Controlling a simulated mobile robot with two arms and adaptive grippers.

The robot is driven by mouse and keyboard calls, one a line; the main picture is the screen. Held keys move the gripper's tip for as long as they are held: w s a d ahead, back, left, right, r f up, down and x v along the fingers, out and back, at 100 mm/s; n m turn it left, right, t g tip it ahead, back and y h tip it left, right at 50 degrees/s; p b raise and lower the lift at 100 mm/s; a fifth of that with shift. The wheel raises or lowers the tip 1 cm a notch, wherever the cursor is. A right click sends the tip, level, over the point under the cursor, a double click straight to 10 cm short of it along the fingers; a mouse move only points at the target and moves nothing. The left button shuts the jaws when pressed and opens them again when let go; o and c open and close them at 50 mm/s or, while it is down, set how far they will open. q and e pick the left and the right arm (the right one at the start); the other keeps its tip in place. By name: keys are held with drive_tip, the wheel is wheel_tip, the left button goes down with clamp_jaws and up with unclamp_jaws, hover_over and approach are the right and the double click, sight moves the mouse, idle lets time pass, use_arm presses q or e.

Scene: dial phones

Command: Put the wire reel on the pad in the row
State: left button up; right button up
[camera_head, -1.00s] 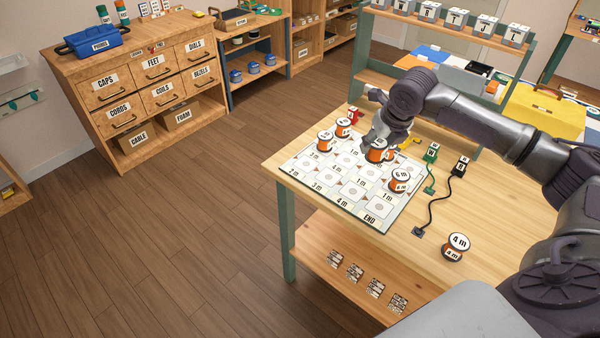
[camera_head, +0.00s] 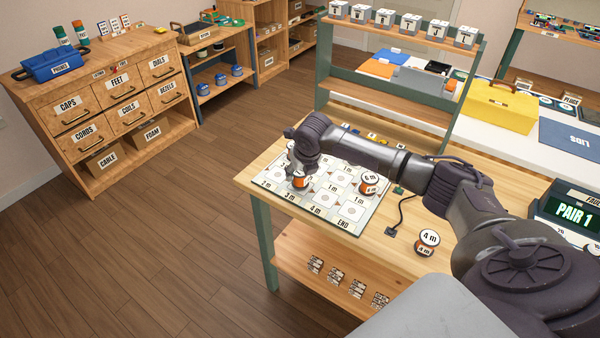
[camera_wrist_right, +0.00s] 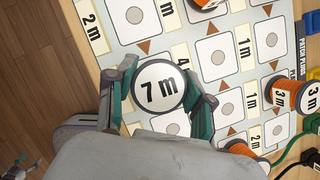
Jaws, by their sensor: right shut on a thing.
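In the head view my right gripper (camera_head: 300,172) is shut on an orange wire reel with a white top (camera_head: 299,182), over the left part of the printed board (camera_head: 331,223). The right wrist view shows this reel, marked 7 m (camera_wrist_right: 160,88), between the teal fingertips (camera_wrist_right: 160,100). A white pad (camera_wrist_right: 170,124) shows partly beneath it; whether the reel touches it I cannot tell. Board labels include 1 m, 2 m, 3 m, 4 m and END. My left gripper is not in the head view; a small grey part at the wrist view's lower left may be it.
A 6 m reel (camera_head: 369,183) stands on the board, and a 4 m reel (camera_head: 428,242) on the bare tabletop. A 3 m reel (camera_wrist_right: 291,95) shows at the right in the wrist view. A black cord (camera_head: 402,212) lies beside the board. A rack (camera_head: 398,65) stands behind.

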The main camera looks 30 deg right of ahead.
drive_tip(key=shift+f, duration=0.45)
drive_tip(key=shift+f, duration=0.15)
drive_tip(key=o, duration=1.2)
